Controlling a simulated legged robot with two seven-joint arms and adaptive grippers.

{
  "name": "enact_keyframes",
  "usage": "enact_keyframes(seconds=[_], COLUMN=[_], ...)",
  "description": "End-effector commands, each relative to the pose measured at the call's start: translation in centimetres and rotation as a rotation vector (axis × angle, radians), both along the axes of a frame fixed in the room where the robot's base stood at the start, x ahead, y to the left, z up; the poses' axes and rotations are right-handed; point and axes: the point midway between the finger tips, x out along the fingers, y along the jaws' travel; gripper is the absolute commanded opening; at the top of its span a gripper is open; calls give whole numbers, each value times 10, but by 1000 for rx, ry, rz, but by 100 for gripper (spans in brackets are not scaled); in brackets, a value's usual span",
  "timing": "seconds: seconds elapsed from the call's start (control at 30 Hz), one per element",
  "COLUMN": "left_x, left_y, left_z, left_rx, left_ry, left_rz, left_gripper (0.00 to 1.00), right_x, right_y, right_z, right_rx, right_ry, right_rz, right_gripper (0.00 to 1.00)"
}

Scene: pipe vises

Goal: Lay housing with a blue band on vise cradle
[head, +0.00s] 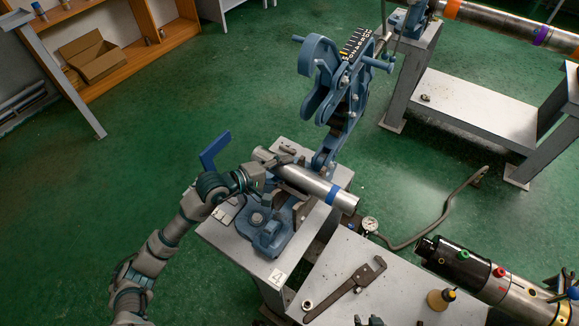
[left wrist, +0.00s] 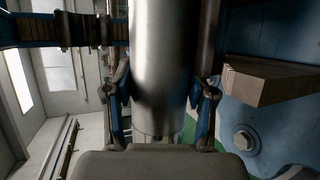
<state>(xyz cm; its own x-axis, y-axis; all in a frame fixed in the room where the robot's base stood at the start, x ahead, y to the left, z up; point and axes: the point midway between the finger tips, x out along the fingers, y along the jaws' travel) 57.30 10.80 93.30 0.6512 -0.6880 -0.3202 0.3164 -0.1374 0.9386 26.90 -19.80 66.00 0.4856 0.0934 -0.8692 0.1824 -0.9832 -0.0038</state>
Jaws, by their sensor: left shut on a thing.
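The housing, a silver cylinder with a blue band (head: 332,194), lies across the lower part of the blue vise (head: 267,232) at the table's corner. My left gripper (head: 275,175) is shut on it near its far left end, away from the band. In the left wrist view the bare metal of the housing (left wrist: 160,60) runs between the two fingers. The vise's upper jaw (head: 335,85) is swung up and open behind. The cradle is mostly hidden under the housing; I cannot tell whether they touch. Dark tips at the bottom edge seem to be my right gripper (head: 370,321).
A pipe wrench (head: 345,288) and a black-and-steel tool (head: 480,272) lie on the front bench. A pressure gauge (head: 370,224) and a bent lever stand right of the vise. Another bench (head: 470,105) holds a banded pipe. Open green floor lies left.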

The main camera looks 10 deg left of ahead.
Motion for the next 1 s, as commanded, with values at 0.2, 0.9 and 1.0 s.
enact_keyframes(seconds=[0.2,0.9,1.0], left_x=[0,-2,-2], left_y=[-4,-13,-15], left_z=[2,1,2], left_rx=[-2,-3,-2], left_ry=[-5,-3,-4], left_rz=[1,-3,-2], left_gripper=[0,0,0], right_x=[3,4,4], right_y=[1,-5,-3], right_z=[0,0,0], right_rx=[16,5,10], right_ry=[-16,-16,-15], right_rz=[2,5,4], right_gripper=[40,40,40])
